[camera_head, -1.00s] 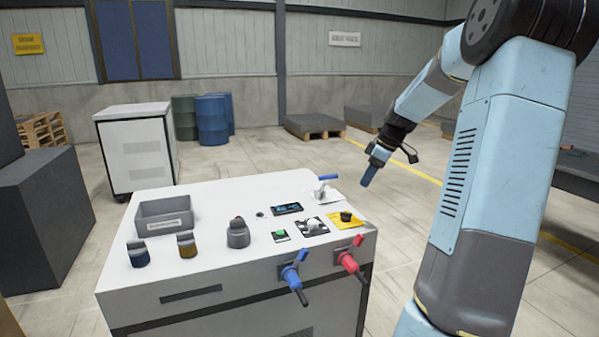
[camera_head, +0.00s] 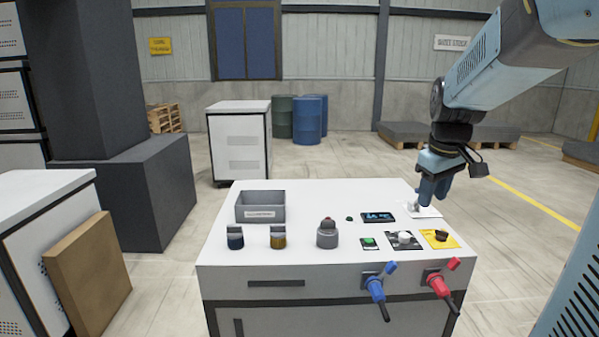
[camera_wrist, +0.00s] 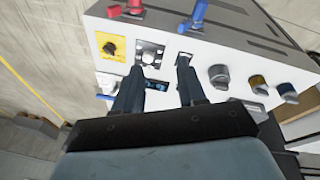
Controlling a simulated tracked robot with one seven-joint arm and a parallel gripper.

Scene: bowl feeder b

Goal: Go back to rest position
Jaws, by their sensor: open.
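My gripper (camera_head: 434,190) hangs at the right side of the white control cabinet (camera_head: 300,287), over or beside its back right corner, near a small white switch plate (camera_head: 427,211). In the wrist view my gripper (camera_wrist: 163,75) has its two dark fingers apart with nothing between them. Beyond the fingers the wrist view shows the cabinet top with its knobs and switches. My arm comes in from the upper right in the head view.
The cabinet top holds a grey bin (camera_head: 260,207), a grey knob (camera_head: 327,234), a yellow switch plate (camera_head: 440,238) and a small display (camera_head: 378,217). Blue (camera_head: 376,288) and red (camera_head: 440,284) handles stick out in front. Open floor lies to the right.

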